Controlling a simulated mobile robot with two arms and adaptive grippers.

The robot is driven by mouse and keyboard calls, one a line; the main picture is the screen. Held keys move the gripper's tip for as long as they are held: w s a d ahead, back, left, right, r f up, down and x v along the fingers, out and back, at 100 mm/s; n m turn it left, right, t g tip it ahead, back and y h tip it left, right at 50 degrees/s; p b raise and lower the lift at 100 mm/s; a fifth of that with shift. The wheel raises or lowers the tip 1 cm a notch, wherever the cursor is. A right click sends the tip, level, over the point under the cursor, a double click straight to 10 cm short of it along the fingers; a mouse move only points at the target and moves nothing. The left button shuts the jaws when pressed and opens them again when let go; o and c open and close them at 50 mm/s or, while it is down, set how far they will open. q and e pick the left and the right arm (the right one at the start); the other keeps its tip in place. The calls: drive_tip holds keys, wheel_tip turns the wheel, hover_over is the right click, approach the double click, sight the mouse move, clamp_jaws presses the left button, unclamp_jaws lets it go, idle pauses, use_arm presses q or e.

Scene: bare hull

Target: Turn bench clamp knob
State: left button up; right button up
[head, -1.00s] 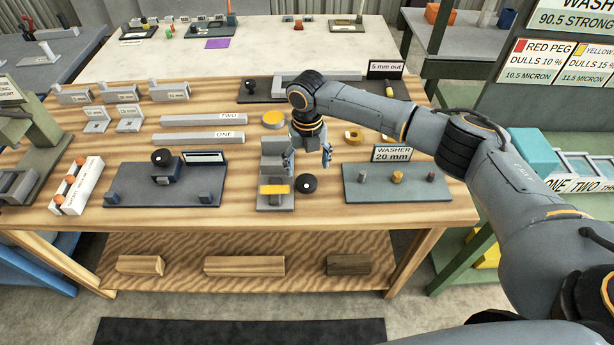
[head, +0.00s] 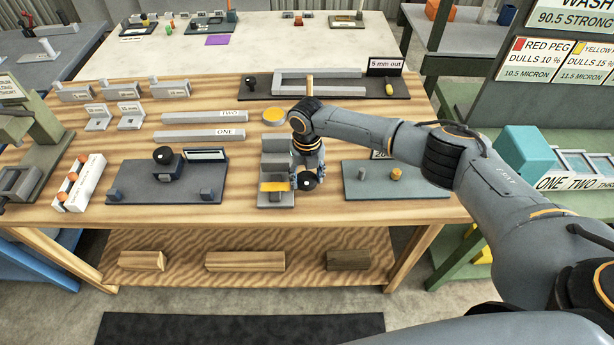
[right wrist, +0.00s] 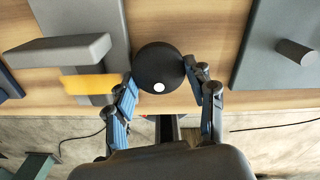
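The clamp knob (head: 308,183) is black and round with a white dot. It sits at the right side of the grey clamp (head: 276,145), which holds a yellow-orange piece (head: 273,187). My right gripper (head: 307,178) is over the knob, pointing down. In the right wrist view, the knob (right wrist: 160,68) lies between the two fingertips of the gripper (right wrist: 160,78), one on each side. The fingers are apart; the right one looks very close to the knob, and firm contact cannot be told. My left gripper is not in view.
A dark fixture plate (head: 140,190) with its own black knob lies to the left. A grey plate with pegs (head: 428,186) lies to the right, partly behind my arm. Grey bars (head: 200,136) lie behind left. Bare wood (head: 240,165) shows left of the clamp.

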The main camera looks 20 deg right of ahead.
drive_tip(key=shift+m, duration=0.4)
drive_tip(key=shift+c, duration=0.4)
